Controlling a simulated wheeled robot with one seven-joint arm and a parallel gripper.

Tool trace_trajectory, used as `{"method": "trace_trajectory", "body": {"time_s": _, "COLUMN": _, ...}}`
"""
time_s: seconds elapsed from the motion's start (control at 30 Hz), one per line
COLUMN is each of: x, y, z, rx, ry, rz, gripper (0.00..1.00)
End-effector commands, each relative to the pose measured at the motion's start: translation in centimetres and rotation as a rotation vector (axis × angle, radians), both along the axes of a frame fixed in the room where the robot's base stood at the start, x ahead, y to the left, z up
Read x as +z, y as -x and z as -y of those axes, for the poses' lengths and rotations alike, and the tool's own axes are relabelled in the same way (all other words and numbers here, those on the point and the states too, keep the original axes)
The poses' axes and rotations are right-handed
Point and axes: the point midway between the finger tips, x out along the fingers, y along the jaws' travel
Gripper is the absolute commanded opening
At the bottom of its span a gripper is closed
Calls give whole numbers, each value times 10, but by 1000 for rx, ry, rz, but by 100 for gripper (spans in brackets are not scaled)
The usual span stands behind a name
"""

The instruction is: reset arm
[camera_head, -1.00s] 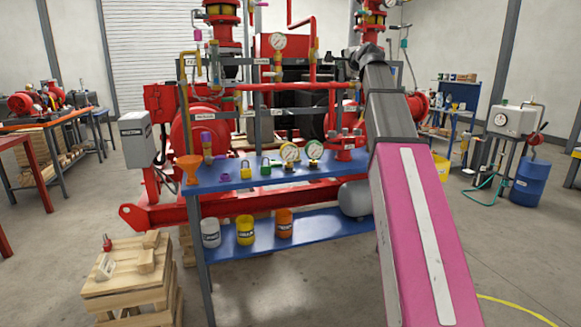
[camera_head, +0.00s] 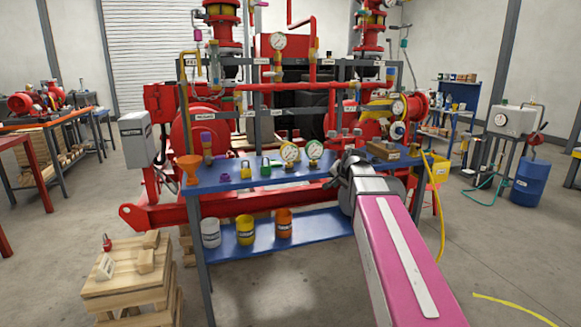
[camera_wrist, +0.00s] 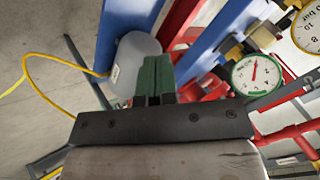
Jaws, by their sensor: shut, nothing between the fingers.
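My gripper shows in the wrist view (camera_wrist: 156,76), its two dark green fingers together with nothing between them. In the head view, the pink link of my arm rises from the lower right and the grey end of the arm is at the right part of the blue bench (camera_head: 230,180). The fingers cannot be made out clearly there. In the wrist view, a grey rounded tank (camera_wrist: 136,62) lies beyond the fingers on the left, and a white-faced gauge (camera_wrist: 256,75) is to their right. I see no contact with either.
Two gauges (camera_head: 290,153), a padlock (camera_head: 246,170) and an orange funnel (camera_head: 190,168) stand on the bench. Red pump pipework (camera_head: 270,88) rises behind it. A yellow hose (camera_head: 441,205) hangs at the bench's right. Open floor (camera_head: 510,240) lies right of my arm.

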Motion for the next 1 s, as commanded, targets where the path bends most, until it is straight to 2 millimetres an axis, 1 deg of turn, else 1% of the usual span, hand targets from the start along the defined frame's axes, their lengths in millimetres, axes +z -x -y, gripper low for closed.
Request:
{"method": "trace_trajectory", "body": {"time_s": 0.03, "x": -23, "y": 14, "z": -1, "rx": 23, "ry": 29, "rz": -33, "gripper": 0}}
{"method": "trace_trajectory", "body": {"time_s": 0.2, "x": -88, "y": 50, "z": -1, "rx": 109, "ry": 125, "rz": -136, "gripper": 0}}
{"method": "trace_trajectory", "body": {"time_s": 0.37, "x": -143, "y": 89, "z": -1, "rx": 199, "ry": 207, "rz": -235, "gripper": 0}}
{"method": "trace_trajectory", "body": {"time_s": 0.5, "x": -187, "y": 127, "z": 0, "rx": 282, "ry": 272, "rz": -322, "gripper": 0}}
{"method": "trace_trajectory", "body": {"time_s": 0.57, "x": -204, "y": 143, "z": 1, "rx": 320, "ry": 298, "rz": -358, "gripper": 0}}
{"method": "trace_trajectory", "body": {"time_s": 0.7, "x": -241, "y": 184, "z": 4, "rx": 409, "ry": 354, "rz": -446, "gripper": 0}}
{"method": "trace_trajectory", "body": {"time_s": 0.8, "x": -262, "y": 210, "z": 6, "rx": 469, "ry": 386, "rz": -501, "gripper": 0}}
{"method": "trace_trajectory", "body": {"time_s": 0.9, "x": -277, "y": 230, "z": 7, "rx": 516, "ry": 410, "rz": -545, "gripper": 0}}
{"method": "trace_trajectory", "body": {"time_s": 1.0, "x": -287, "y": 243, "z": 8, "rx": 548, "ry": 425, "rz": -572, "gripper": 0}}
